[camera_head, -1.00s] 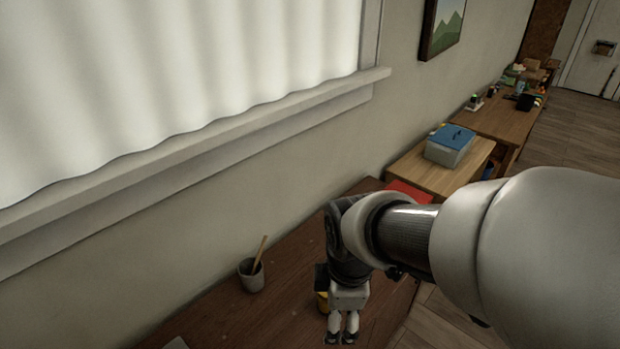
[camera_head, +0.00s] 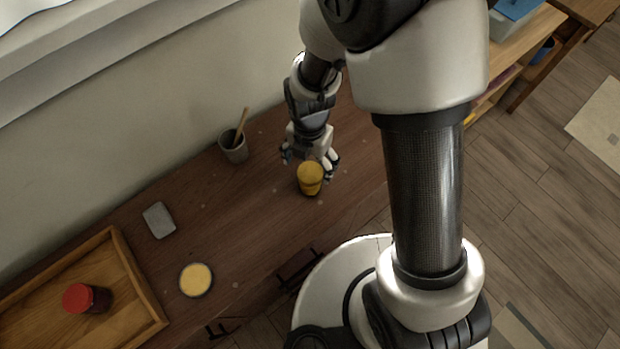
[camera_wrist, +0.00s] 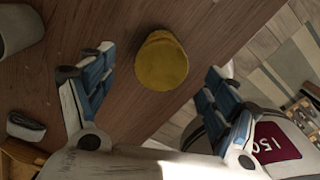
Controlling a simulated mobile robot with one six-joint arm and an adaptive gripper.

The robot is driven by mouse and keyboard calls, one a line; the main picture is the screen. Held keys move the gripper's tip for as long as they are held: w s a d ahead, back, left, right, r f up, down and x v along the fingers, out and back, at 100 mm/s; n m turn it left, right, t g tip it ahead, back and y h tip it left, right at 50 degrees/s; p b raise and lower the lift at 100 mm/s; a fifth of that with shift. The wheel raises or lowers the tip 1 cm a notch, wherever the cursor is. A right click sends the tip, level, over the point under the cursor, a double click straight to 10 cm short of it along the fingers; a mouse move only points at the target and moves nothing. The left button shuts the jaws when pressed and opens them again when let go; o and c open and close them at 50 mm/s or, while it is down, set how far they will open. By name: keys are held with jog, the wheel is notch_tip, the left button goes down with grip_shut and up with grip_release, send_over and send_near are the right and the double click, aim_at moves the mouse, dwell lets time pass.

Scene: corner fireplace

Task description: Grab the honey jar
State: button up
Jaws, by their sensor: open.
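A yellow-lidded jar (camera_head: 311,177), which looks like the honey jar, stands upright on the dark wooden table (camera_head: 275,215). It also shows in the wrist view (camera_wrist: 161,61), ahead of and between the fingers. My gripper (camera_head: 309,166) is at the jar in the head view, with its fingers spread on either side of the jar's far part. In the wrist view my gripper (camera_wrist: 150,83) is open, and a gap shows between each blue-padded finger and the jar. The jar's lower body is mostly hidden beneath its lid. No contact is visible.
A grey cup (camera_head: 233,147) with a wooden stick stands behind left. A grey block (camera_head: 159,220), a round yellow-topped dish (camera_head: 196,280) and a wooden tray (camera_head: 140,284) with a red-lidded jar (camera_head: 87,298) lie to the left. The wall borders the table's back.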

aim_at(310, 170)
notch_tip(310, 170, down, 4)
jog(key=shift+f+b, duration=0.15)
jog(key=shift+b, duration=0.35)
notch_tip(310, 170, down, 5)
jog(key=shift+s+f+b, duration=0.1)
jog(key=shift+s+b, duration=0.05)
jog(key=shift+b, duration=1)
jog(key=shift+c, duration=0.6)
jog(key=c, duration=1.3)
